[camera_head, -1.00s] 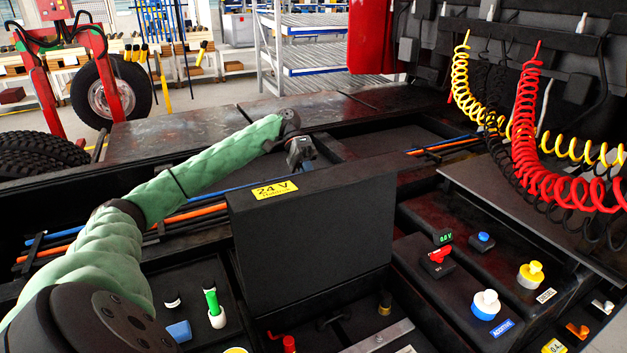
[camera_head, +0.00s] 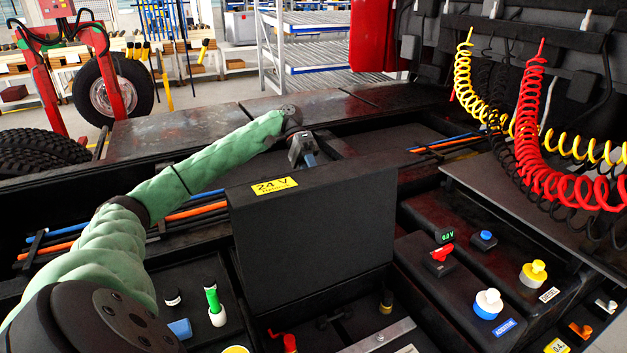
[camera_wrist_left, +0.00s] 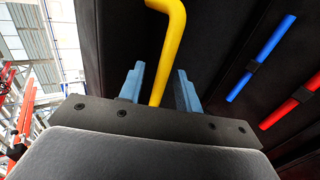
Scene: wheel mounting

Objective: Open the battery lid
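The battery lid (camera_head: 315,225) is a black panel with a yellow "24 V" label (camera_head: 275,186). It stands upright, raised from the battery box below it. My left gripper (camera_head: 309,160) is behind the lid's top edge, partly hidden by it. In the left wrist view, its two blue fingers (camera_wrist_left: 159,85) are spread apart. A yellow bent bar (camera_wrist_left: 173,45), which looks like a handle, passes between them with gaps on both sides. Whether the bar is fixed to the lid cannot be told. My right gripper is in neither view.
Red and yellow coiled hoses (camera_head: 530,130) hang at the right. Additive and diesel caps (camera_head: 488,303) stand on the right-hand tanks. Blue and orange pipes (camera_head: 195,210) run behind the lid. Open compartments with bottles (camera_head: 215,302) lie at the lower left.

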